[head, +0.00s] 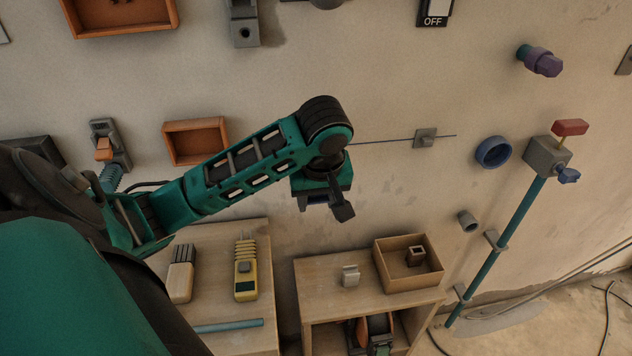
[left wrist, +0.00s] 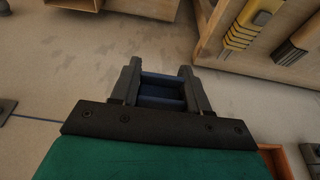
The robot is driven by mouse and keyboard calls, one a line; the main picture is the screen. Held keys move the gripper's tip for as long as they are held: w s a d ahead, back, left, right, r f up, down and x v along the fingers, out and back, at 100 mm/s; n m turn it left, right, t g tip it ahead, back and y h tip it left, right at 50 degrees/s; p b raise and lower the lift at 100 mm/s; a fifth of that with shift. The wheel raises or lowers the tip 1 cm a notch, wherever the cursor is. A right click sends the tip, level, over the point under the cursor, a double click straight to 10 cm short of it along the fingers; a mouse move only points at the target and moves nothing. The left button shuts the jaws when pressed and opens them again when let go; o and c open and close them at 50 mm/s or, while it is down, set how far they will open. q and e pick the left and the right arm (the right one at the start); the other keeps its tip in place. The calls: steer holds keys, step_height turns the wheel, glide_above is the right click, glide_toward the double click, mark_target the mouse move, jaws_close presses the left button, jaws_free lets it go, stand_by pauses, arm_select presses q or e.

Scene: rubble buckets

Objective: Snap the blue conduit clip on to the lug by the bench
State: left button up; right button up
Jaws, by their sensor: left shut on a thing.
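My left gripper (head: 326,200) hangs in front of the wall, above the gap between two wooden benches. In the left wrist view its two dark fingers (left wrist: 160,88) are shut on a dark blue piece, which looks like the blue conduit clip (left wrist: 161,94). In the head view the clip is mostly hidden by the gripper. A small grey bracket (head: 425,137) with a thin blue line through it is on the wall to the right; I cannot tell whether it is the lug. It shows at the left edge of the left wrist view (left wrist: 5,110). My right gripper is not in view.
A wooden bench (head: 318,275) holds a grey block (head: 350,276) and an open wooden box (head: 408,291). The left bench holds a yellow tool (head: 246,270). A teal pipe (head: 500,245) and blue ring (head: 493,152) are at right. The wall between gripper and bracket is clear.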

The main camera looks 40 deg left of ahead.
arm_select(q)
steer(key=shift+w, duration=0.1)
steer(key=shift+w+a, duration=0.85)
steer(key=shift+a, duration=0.25)
steer(key=shift+w+a, duration=0.85)
steer(key=shift+a, duration=0.2)
steer(key=o, duration=0.5)
jaws_close()
